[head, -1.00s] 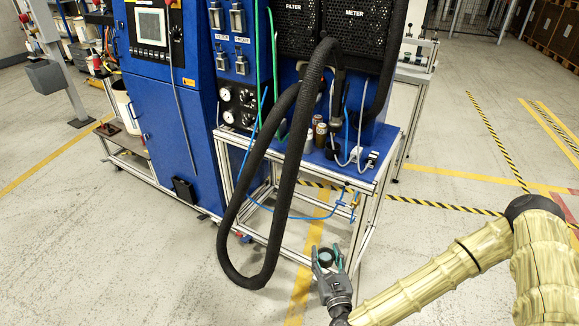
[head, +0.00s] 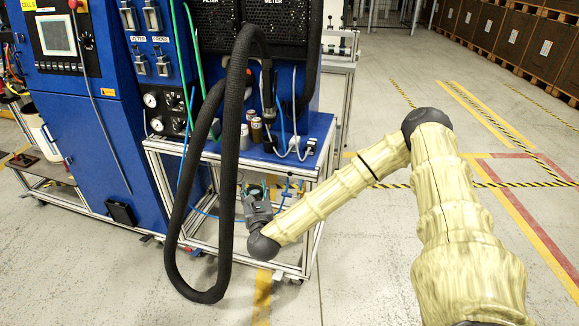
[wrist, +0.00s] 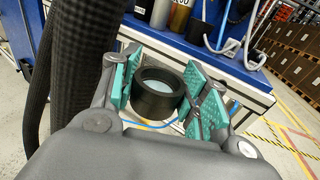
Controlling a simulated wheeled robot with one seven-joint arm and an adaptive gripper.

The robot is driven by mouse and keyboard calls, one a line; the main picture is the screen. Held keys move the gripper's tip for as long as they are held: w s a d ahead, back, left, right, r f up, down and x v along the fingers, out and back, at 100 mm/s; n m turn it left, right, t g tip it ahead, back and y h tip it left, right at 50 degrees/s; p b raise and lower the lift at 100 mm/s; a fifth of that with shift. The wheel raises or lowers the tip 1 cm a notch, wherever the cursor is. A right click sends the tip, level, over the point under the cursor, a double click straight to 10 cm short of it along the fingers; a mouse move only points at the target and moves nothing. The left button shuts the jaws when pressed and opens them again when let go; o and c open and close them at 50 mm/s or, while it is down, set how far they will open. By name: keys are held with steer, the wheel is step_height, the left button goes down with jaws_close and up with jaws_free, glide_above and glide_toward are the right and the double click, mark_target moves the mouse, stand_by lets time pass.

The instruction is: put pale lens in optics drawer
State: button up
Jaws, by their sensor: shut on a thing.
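My gripper (head: 255,190) is in front of the blue-topped bench in the head view, pointing away from me. In the wrist view its teal finger pads (wrist: 166,92) are on both sides of a lens (wrist: 152,97) in a black round mount with pale glass inside, and it is shut on it. In the head view the lens is too small and hidden to make out clearly. I cannot make out an optics drawer in either view.
A thick black hose (head: 228,150) hangs in a loop just left of my gripper. The blue-topped bench (head: 312,150) carries small bottles (head: 256,130) and thin cables. A blue machine cabinet (head: 85,130) stands left. The floor at right is clear.

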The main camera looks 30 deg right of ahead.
steer(key=w+d+r+m+g+h+b, duration=0.35)
steer(key=d+r, duration=0.25)
steer(key=d, duration=0.3)
steer(key=w+d+r+m+g+h+b, duration=0.2)
steer(key=w+d+r+h+b, duration=0.15)
steer(key=d+r, duration=0.5)
steer(key=shift+t, duration=0.25)
steer(key=f, duration=0.3)
steer(key=d+f+p, duration=0.1)
steer(key=f, duration=0.3)
steer(key=w+f, duration=0.1)
steer(key=f, duration=0.3)
steer(key=shift+d, duration=0.15)
steer(key=shift+f, duration=0.1)
steer(key=o, duration=1.1)
steer(key=shift+s+r, duration=0.1)
steer(key=shift+r, duration=0.1)
